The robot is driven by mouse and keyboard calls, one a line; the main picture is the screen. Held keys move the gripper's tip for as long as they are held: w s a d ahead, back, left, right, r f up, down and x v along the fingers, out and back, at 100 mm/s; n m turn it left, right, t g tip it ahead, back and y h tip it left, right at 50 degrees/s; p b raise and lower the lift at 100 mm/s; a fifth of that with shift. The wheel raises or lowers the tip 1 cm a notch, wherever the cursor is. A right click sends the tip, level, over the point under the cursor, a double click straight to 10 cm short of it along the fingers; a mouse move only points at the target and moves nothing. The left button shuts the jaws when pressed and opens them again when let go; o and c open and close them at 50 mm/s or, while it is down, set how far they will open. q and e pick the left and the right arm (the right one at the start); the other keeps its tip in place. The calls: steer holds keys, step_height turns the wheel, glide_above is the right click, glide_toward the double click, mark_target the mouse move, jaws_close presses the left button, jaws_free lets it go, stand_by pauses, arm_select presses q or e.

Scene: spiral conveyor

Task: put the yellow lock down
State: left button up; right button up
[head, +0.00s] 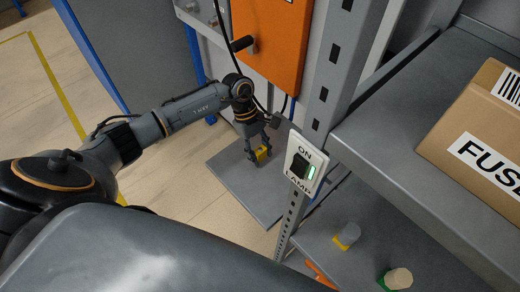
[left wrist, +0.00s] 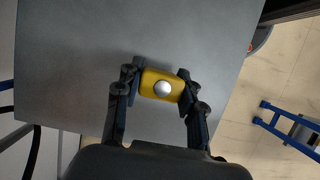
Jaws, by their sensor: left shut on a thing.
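My left gripper (head: 257,158) reaches in from the left over a grey plate-like surface (head: 229,180). It is shut on the yellow lock (head: 262,153). In the left wrist view the lock (left wrist: 161,86) sits between the two dark fingers, with a round silver spot on the face toward the camera. The grey surface (left wrist: 70,60) spreads out beneath it in that view. I cannot tell whether the lock touches the surface. My right gripper is not in view.
An orange cabinet (head: 270,45) stands behind the gripper. A shelf post with a lamp switch (head: 303,168) is close on its right. A labelled box (head: 480,135) lies on the upper shelf. A yellow-and-grey item (head: 347,236) and a green-and-cream item (head: 397,279) stand on the lower shelf.

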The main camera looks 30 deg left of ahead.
arm_select(q)
steer(key=shift+f+b, duration=0.2)
steer(key=shift+b, duration=0.1)
steer(key=o, duration=1)
steer(key=shift+o, duration=1.4)
steer(key=shift+r, duration=0.1)
steer(key=shift+r, duration=0.1)
steer(key=b+v, duration=0.2)
steer(key=v, duration=1)
